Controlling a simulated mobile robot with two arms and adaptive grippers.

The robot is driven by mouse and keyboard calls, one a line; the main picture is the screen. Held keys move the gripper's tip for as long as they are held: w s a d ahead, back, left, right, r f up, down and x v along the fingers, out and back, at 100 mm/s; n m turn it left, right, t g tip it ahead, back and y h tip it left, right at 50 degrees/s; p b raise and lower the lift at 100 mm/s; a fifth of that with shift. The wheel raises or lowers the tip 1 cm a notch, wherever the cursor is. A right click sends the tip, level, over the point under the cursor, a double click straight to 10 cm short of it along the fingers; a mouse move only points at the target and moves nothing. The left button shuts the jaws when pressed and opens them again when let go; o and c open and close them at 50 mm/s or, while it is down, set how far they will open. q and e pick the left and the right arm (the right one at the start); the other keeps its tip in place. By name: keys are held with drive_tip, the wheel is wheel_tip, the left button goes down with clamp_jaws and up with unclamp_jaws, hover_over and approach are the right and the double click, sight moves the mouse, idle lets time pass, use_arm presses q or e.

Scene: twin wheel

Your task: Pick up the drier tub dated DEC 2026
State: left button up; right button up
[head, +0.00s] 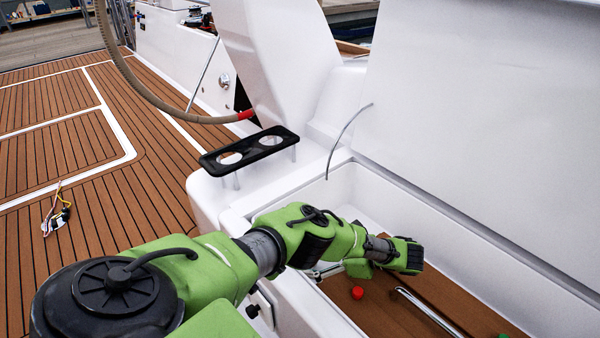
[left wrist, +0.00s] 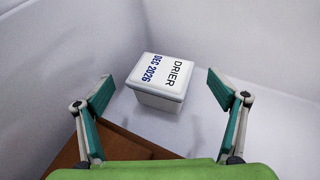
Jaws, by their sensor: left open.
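The drier tub (left wrist: 160,82) is a small white box in the left wrist view, with DRIER and DEC 2026 printed on its lid. It stands in a corner of a white locker, on a pale floor. My left gripper (left wrist: 165,92) is open, its two fingers apart on either side of the tub's picture position, and nothing is held. In the head view my left arm reaches over the locker with the left gripper (head: 405,255) low inside it. The tub is hidden there. My right gripper is not in view.
A red object (head: 357,293) and a metal bar (head: 430,312) lie in the locker near the arm. White locker walls stand close around the tub. A black cup holder (head: 250,150) and a thin upright grey hose (head: 345,135) are beside the locker. Loose wires (head: 57,212) lie on the teak deck.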

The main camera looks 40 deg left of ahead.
use_arm(q)
drive_tip(key=shift+x, duration=1)
drive_tip(key=c, duration=1.6)
drive_tip(key=shift+o, duration=0.2)
drive_tip(key=shift+r, duration=0.15)
drive_tip(key=shift+c, duration=0.9)
